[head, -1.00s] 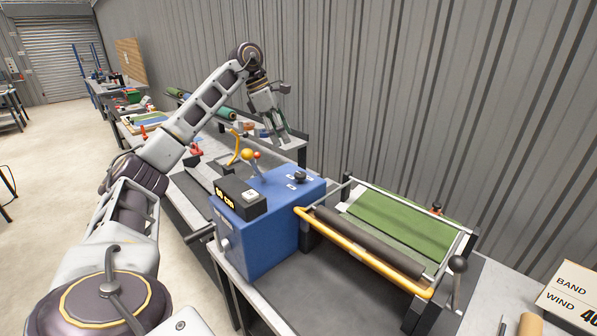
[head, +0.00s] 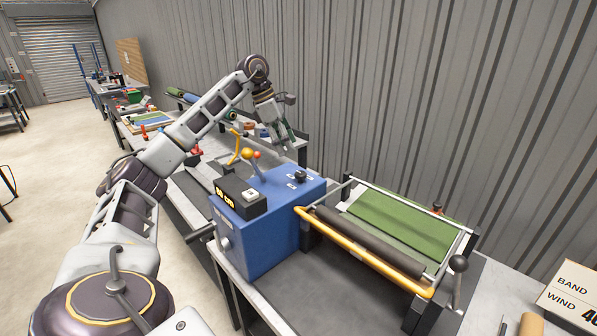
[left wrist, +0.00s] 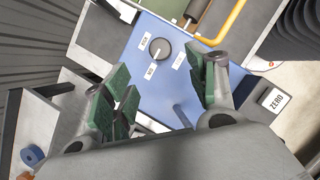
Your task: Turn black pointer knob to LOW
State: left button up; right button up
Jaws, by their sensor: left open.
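The black pointer knob (head: 301,176) sits on top of the blue machine housing (head: 270,240), with small white labels beside it. In the left wrist view the knob (left wrist: 160,48) is round and black with a light mark on it. Three white labels lie around it there; their words are too small to read surely. My left gripper (head: 283,140) is open and empty, above and behind the knob in the head view. In the left wrist view its green-padded fingers (left wrist: 160,88) are spread apart, with the knob beyond them and not touched. My right gripper is not in view.
A lever with orange and red balls (head: 252,156) and a display box with a button (head: 240,195) stand on the housing beside the knob. A yellow bar (head: 370,258) and rollers lie to the right. The corrugated wall (head: 420,100) is behind.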

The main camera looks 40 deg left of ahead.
aim_at(300, 173)
pick_arm(q)
jog(key=x, duration=1)
jog(key=shift+f, duration=0.25)
jog(key=shift+c, duration=0.2)
jog(key=c, duration=1)
